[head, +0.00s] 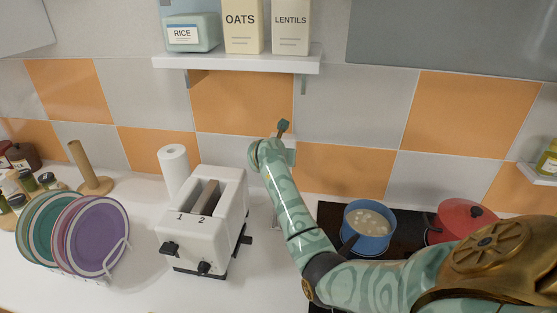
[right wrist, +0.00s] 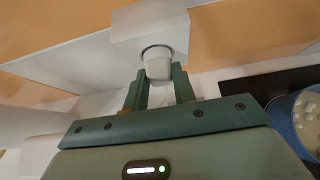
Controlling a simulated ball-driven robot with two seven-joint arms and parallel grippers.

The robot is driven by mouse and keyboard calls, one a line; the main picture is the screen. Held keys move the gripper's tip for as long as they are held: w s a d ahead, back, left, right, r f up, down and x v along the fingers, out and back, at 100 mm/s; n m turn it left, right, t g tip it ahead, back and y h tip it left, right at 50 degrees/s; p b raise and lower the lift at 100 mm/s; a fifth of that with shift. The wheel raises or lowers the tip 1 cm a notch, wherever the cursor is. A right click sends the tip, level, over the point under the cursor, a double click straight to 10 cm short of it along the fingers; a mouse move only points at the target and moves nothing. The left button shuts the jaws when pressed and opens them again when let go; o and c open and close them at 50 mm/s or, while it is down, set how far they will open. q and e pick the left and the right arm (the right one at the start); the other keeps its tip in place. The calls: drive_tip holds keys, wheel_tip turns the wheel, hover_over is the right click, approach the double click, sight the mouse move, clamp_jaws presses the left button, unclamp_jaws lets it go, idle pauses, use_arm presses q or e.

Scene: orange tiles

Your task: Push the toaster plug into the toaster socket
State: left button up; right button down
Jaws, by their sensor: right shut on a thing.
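The white toaster (head: 203,220) stands on the counter left of my right arm, with two slots and a dark lever. In the right wrist view, my right gripper (right wrist: 159,82) is shut on the white toaster plug (right wrist: 158,68). The plug points at the white box-shaped socket (right wrist: 150,22) and meets or overlaps the dark ring on its face. I cannot tell how deep it sits. My left gripper is not in view.
A blue pot (head: 368,228) and a red pot (head: 462,219) stand on the dark hob right of my arm. A paper roll (head: 173,170) stands behind the toaster. A plate rack (head: 75,235) is at the left. A shelf (head: 240,62) with food containers hangs above.

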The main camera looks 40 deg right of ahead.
drive_tip(key=shift+w+d, duration=0.2)
drive_tip(key=shift+d, duration=0.1)
drive_tip(key=c, duration=1.1)
unclamp_jaws()
drive_tip(key=shift+o, duration=0.2)
drive_tip(key=shift+a, duration=0.1)
drive_tip(key=p+v, duration=0.2)
drive_tip(key=v, duration=1.4)
drive_tip(key=shift+r, duration=0.15)
drive_tip(key=shift+s, duration=0.1)
